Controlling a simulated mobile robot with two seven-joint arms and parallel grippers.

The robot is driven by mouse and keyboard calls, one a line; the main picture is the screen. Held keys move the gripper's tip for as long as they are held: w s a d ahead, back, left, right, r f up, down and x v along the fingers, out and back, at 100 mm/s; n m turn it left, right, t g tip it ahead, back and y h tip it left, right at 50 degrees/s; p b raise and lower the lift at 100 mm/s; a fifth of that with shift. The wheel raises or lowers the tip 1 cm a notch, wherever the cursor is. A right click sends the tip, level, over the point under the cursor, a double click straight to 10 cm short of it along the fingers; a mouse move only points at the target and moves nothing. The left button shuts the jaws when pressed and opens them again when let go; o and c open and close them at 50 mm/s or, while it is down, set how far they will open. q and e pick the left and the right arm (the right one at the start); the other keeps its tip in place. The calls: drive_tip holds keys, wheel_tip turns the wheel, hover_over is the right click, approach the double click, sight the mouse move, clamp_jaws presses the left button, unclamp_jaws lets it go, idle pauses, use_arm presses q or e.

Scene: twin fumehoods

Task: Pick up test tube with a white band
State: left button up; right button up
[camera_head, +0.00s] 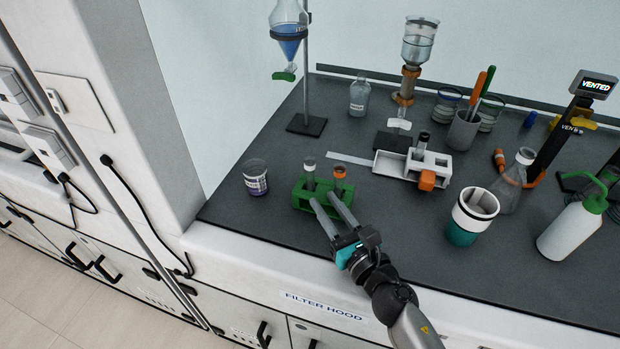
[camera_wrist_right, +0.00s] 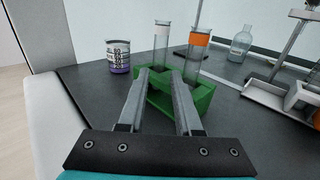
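A test tube with a white band (camera_head: 309,171) stands upright in the left part of a green rack (camera_head: 320,206). It also shows in the wrist view (camera_wrist_right: 161,38), its lower part hidden by the rack and fingers. A second test tube with an orange band (camera_head: 340,174) stands to its right in the same rack. My right gripper (camera_head: 323,197) is open and empty. Its two fingers reach over the near side of the rack, apart from each other, with the tips just short of the tubes. Whether a finger touches the rack I cannot tell. My left gripper is not in view.
A white and grey holder (camera_head: 398,163) with an orange block stands to the right.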

sight(312, 185)
drive_tip(key=shift+x, duration=2.4)
drive_tip(key=shift+s, duration=0.1)
clamp_jaws()
